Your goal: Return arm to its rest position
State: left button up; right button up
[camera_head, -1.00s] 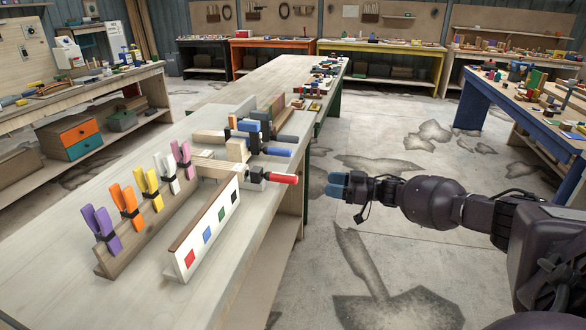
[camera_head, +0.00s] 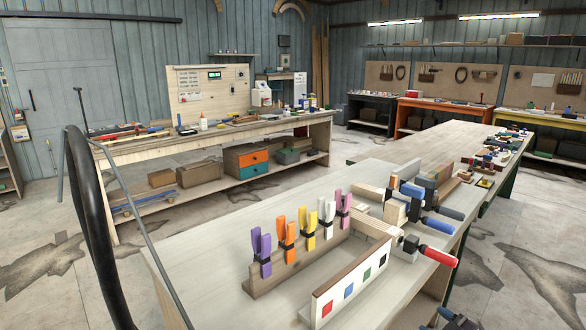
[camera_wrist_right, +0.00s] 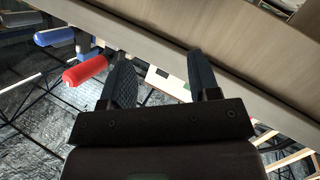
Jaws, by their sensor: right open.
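My right gripper (camera_wrist_right: 161,80) is open in the right wrist view, with nothing between its two dark fingers. A small dark part of my right arm shows at the bottom edge of the head view, below the bench edge. A red clamp handle (camera_wrist_right: 85,71) and a blue handle (camera_wrist_right: 54,37) show left of the fingers in the wrist view. In the head view the red handle (camera_head: 438,257) juts past the bench's right edge. My left gripper is in neither view.
The near workbench (camera_head: 206,276) holds a wooden strip with colored clamps (camera_head: 285,240) and a white board with colored squares (camera_head: 350,287). A black curved tube (camera_head: 92,230) stands at the left. Another bench (camera_head: 240,132) stands behind, with open floor between.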

jog(key=s+a+f+m+g+h, duration=0.1)
jog(key=s+a+f+m, duration=0.2)
jog(key=s, duration=0.6)
jog(key=s+a+f+m+g+h, duration=0.1)
jog(key=s+a+f+m+h, duration=0.1)
jog(key=s, duration=0.7)
jog(key=s+a+f+m+g+h, duration=0.1)
jog(key=s+a+f+m, duration=0.2)
jog(key=s+f, duration=0.3)
jog(key=s+a, duration=0.1)
jog(key=s, duration=0.2)
jog(key=shift+s+f+m+g+h, duration=0.15)
jog(key=shift+s+m+g+h, duration=0.15)
jog(key=shift+s+g+h, duration=0.1)
jog(key=shift+a, duration=0.15)
